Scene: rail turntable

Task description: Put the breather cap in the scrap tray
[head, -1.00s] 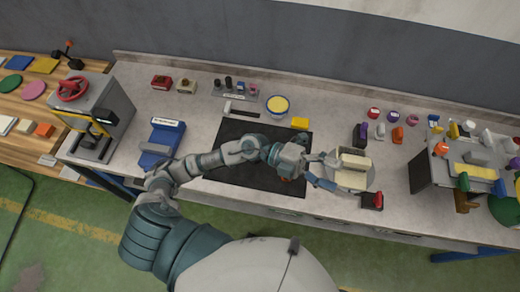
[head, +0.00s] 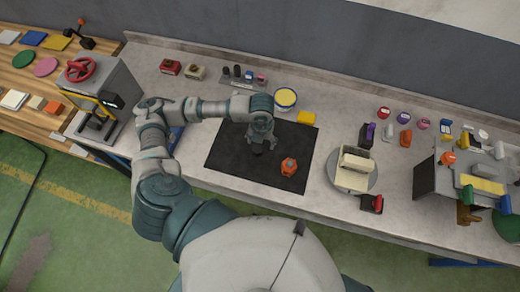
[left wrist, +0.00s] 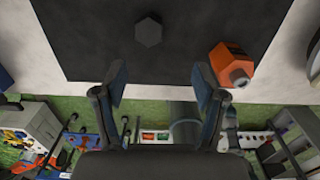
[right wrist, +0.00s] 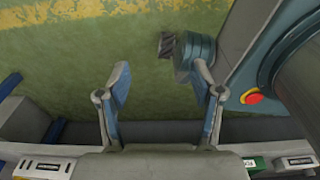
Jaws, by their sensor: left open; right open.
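A small dark grey hexagonal piece (left wrist: 148,31), which may be the breather cap, lies on the black mat (head: 228,176) in the left wrist view. My left gripper (head: 258,148) is over the mat, open and empty; its fingers (left wrist: 160,80) also show in the left wrist view, with the hexagonal piece beyond their tips. In the head view I cannot make out the piece near the gripper. A cream box-like container (head: 352,180) sits on the round grey turntable; I cannot tell whether it is the scrap tray. My right gripper (right wrist: 165,85) is open and empty above the green floor.
An orange housing (head: 289,167) with a grey end stands on the mat right of the left gripper. A yellow block (head: 306,118) and a yellow-topped tub (head: 285,99) stand behind the mat. A press with a red wheel (head: 80,69) is at left; a cluttered stand (head: 425,178) is at right.

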